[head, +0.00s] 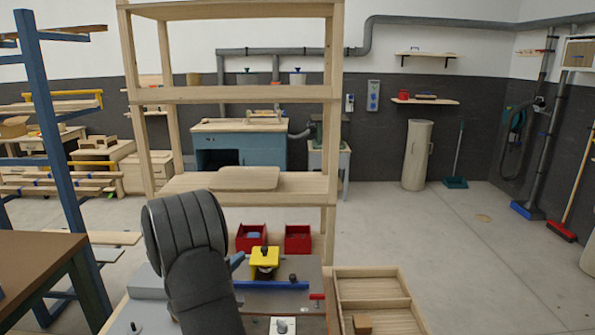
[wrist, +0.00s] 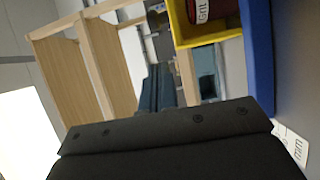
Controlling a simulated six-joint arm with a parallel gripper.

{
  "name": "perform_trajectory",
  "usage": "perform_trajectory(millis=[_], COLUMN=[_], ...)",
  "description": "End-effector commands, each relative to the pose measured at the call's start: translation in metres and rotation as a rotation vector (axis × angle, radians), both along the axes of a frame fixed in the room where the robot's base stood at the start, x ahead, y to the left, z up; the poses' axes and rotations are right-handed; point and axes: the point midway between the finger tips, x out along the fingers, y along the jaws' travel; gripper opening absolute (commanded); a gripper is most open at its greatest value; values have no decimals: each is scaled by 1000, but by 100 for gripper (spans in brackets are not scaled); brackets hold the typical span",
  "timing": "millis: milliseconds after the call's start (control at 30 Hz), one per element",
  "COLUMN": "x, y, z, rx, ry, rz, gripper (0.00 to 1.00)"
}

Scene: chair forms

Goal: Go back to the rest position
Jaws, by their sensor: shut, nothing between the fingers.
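My gripper (wrist: 165,135) shows in the wrist view as a dark grey body with screws along its edge, across the bottom of the picture. It is shut with nothing held. Right of the arm, on the grey bench top (head: 285,301), are a yellow piece with a dark knob (head: 264,258) and a blue bar (head: 275,285). The wrist view shows a yellow holder (wrist: 205,38) around a red can marked "Grit" (wrist: 205,10), beside a blue strip (wrist: 258,60).
A tall wooden rack (head: 235,95) stands behind the bench, with a wooden board (head: 248,178) on its lower shelf. Red bins (head: 298,240) sit beyond the bench. A blue post rack (head: 50,120) stands left.

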Motion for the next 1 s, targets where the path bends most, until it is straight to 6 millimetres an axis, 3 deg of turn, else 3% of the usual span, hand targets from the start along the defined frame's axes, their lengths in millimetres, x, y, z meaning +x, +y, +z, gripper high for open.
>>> perform_trajectory(millis=[133,367,900,1000], x=[16,24,21,18], y=[-23,-48,-40,-31], z=[0,0,0,0], rx=[0,0,0,0], ry=[1,1,0,-1], rz=[-6,-7,-5,-2], gripper=[0,0,0,0])
